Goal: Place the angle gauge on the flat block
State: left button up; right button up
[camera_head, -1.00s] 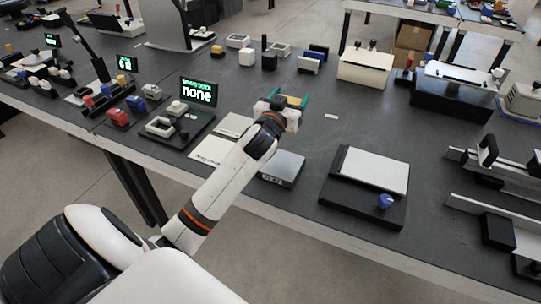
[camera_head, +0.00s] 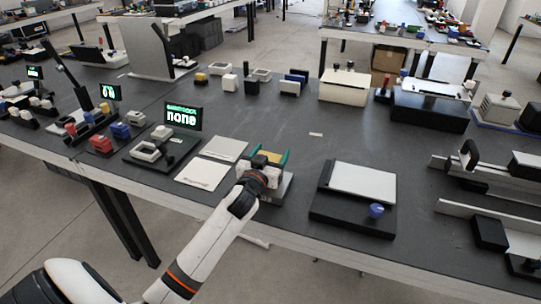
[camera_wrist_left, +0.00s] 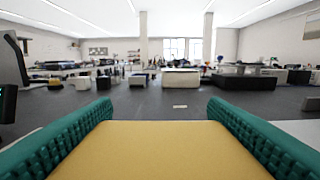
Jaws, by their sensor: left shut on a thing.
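My left gripper (camera_head: 268,158) has green fingers shut on a flat yellow piece, which I take to be the angle gauge (camera_head: 268,154). In the left wrist view the yellow piece (camera_wrist_left: 160,150) fills the space between the two fingers. A low grey block, which seems to be the flat block (camera_head: 284,190), sits near the front edge of the table. My gripper and wrist are in front of it and hide much of it. I cannot tell whether the gauge touches the block or is above it. My right gripper is not in view.
White sheets (camera_head: 203,174) lie left of my gripper. A black stand with a "none" display (camera_head: 182,118) is further left. A black base with a pale plate (camera_head: 362,182) and blue knob (camera_head: 376,210) stands to the right. Dark table (camera_head: 290,135) is clear behind the gripper.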

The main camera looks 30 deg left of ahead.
pick_arm(q)
jog(key=shift+r, duration=0.15)
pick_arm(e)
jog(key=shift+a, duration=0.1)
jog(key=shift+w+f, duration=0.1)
pick_arm(q)
jog(key=o, duration=1.1)
jog(key=shift+f, duration=0.2)
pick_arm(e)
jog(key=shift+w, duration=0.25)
pick_arm(q)
jog(key=shift+r, duration=0.1)
jog(key=shift+s+d, duration=0.1)
jog(key=shift+s, duration=0.1)
jog(key=v, duration=1.1)
jog(key=shift+s, duration=0.35)
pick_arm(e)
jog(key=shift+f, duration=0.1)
pick_arm(q)
jog(key=shift+d, duration=0.15)
